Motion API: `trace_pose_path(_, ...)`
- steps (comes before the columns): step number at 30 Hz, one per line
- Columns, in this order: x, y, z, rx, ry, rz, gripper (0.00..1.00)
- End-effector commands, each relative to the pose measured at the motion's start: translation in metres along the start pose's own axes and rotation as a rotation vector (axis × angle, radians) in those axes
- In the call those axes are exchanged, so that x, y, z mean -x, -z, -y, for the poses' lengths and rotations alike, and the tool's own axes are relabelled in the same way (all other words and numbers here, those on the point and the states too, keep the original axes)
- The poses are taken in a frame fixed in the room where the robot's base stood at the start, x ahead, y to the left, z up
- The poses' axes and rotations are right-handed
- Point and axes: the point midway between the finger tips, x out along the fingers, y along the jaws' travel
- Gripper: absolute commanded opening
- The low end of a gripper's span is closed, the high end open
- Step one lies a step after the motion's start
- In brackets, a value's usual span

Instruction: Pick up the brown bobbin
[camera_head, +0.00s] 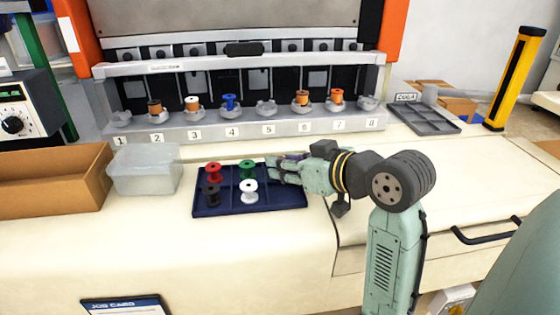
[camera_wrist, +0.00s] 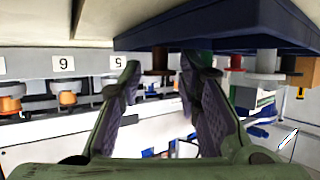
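The dark blue tray (camera_head: 225,207) lies on the bench with a red bobbin (camera_head: 213,172), a green bobbin (camera_head: 247,169), a black bobbin (camera_head: 211,194) and a white bobbin (camera_head: 249,191). My gripper (camera_head: 277,169) is low over the tray's right part, reaching in from the right. The wrist view is upside down. There a brown bobbin (camera_wrist: 160,59) shows at the tray, in the gap between my two spread fingers, near their tips. I see no clear contact. In the head view the brown bobbin is hidden by my gripper.
Behind stands a rack (camera_head: 250,125) with numbered holders, several carrying bobbins, including orange and blue ones. A clear box (camera_head: 145,170) and cardboard box (camera_head: 50,182) are left of the tray. A grey tray (camera_head: 425,120) lies at right. Bench in front of the tray is clear.

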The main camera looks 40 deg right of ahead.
Motion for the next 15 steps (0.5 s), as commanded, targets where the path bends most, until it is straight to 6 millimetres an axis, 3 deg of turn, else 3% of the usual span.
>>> trace_pose_path(10, -0.0088, -0.0007, 0.0, 0.0, 0.0, 0.0, 0.31)
trace_pose_path(15, -0.0086, -0.0007, 0.0, 0.0, 0.0, 0.0, 0.19)
